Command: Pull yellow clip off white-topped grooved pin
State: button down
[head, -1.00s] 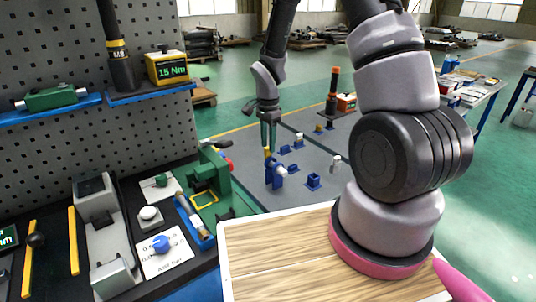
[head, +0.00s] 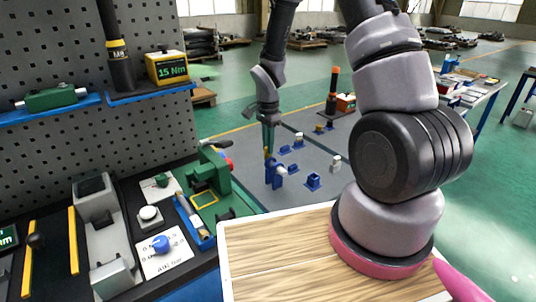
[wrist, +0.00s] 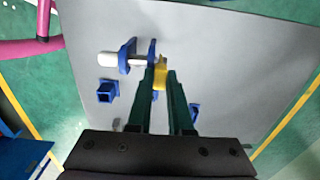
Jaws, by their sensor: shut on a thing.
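A yellow clip (wrist: 159,80) is between the tips of my green gripper fingers (wrist: 161,70) in the wrist view. My gripper is shut on it. The clip is at the right end of a white-topped pin (wrist: 108,60), whose white end points left. The pin passes through the blue plates of a blue stand (wrist: 128,54), and my fingers are close beside the right plate. In the head view, my gripper (head: 268,146) reaches down to the top of the blue stand (head: 275,175). The clip is small there, and the pin's grooves cannot be made out.
A small blue socket (wrist: 107,91) is near the stand, and another blue block (wrist: 193,111) is right of my fingers. In the head view, a white piece (head: 335,163) stands to the right on the grey mat (head: 310,200). A green vise (head: 215,175) is on the bench at left.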

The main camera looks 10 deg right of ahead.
jog(key=shift+r, duration=2.75)
